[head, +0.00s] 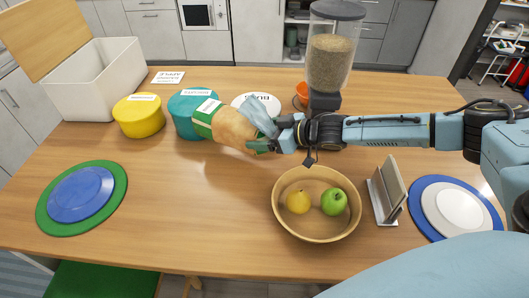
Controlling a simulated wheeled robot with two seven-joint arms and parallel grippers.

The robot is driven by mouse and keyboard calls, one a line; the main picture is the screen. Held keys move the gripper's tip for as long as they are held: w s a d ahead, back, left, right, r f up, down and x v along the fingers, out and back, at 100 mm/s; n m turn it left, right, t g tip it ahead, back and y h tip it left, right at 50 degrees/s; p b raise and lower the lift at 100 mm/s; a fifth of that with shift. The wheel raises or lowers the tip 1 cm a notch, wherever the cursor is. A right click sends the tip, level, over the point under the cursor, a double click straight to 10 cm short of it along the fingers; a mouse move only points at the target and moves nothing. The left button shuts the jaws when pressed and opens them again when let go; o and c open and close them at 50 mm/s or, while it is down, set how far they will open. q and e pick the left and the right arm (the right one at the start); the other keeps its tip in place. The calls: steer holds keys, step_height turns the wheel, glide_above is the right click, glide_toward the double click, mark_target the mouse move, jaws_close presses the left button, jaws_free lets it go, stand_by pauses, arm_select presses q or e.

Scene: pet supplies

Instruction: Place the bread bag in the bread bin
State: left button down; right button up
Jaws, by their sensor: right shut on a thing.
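The bread bag (234,128), brown with a green and white label band, is in my right gripper (268,139). The gripper is shut on its right end, and the bag appears held above the table, in front of the teal tub. The bread bin (92,82) is a white box at the back left of the table. Its wooden lid (43,35) stands open, tilted to the left, and the inside looks empty. The bag is to the right of the bin, with the tubs between them. My left gripper is not in view.
A yellow tub (139,116), a teal tub (189,112) and a white-lidded container (262,103) stand along the back. A food dispenser (331,62) stands behind my right arm. A wooden bowl (317,228) holds fruit. Plates (113,199) lie at left; the table's middle is clear.

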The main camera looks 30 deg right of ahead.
steer(key=shift+f+b, duration=0.3)
steer(key=shift+f, duration=2.9)
steer(key=o, duration=1)
steer(key=shift+f, duration=0.15)
steer(key=shift+o, duration=1.2)
